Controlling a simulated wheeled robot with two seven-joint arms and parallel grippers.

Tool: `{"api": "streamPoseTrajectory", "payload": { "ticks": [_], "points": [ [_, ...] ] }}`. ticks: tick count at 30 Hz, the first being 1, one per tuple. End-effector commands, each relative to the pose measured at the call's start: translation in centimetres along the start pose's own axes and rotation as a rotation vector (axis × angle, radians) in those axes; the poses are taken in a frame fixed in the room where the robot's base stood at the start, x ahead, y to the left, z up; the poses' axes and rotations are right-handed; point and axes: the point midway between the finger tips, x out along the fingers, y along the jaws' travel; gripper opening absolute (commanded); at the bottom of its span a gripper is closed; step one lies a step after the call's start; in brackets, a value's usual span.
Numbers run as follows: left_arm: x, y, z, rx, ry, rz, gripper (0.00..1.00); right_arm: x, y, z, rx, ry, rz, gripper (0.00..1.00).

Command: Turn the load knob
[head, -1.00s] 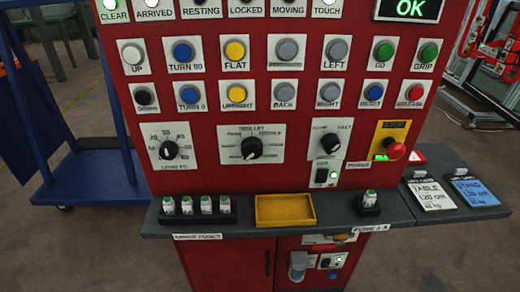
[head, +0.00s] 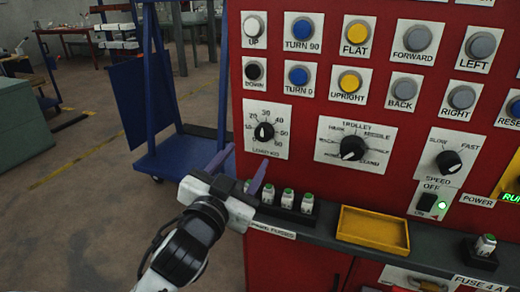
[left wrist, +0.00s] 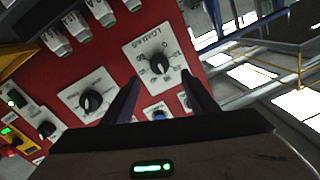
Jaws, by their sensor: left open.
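The load knob (head: 264,131) is a black dial on a white plate marked LOAD KG, at the left of the red panel. It also shows in the left wrist view (left wrist: 159,65), between and beyond the fingertips. My left gripper (head: 246,160) is open and empty, just below and in front of the load plate in the head view. In the left wrist view its two dark fingers (left wrist: 161,79) point towards the knob, one on either side of it; I see no clear contact. My right gripper is not in view.
The trolley knob (head: 353,148) and speed knob (head: 448,161) are to the right. Below are spare fuses (head: 288,198) on a grey ledge and a yellow tray (head: 373,228). A blue cart (head: 190,158) stands left of the panel.

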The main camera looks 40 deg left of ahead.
Motion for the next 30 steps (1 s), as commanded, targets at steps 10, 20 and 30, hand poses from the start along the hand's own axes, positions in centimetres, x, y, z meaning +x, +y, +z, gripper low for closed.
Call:
{"api": "streamPoseTrajectory", "payload": {
  "ticks": [10,20,30],
  "points": [
    [6.1,0.0,-0.1,0.003,-0.001,0.002,0.53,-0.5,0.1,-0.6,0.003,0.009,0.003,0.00],
    [9.5,0.1,0.0,0.002,-0.003,0.003,0.53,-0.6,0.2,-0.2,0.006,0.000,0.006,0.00],
    [9.6,0.1,0.1,0.001,-0.003,0.004,0.43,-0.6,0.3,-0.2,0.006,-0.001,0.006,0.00]
  ]
}}
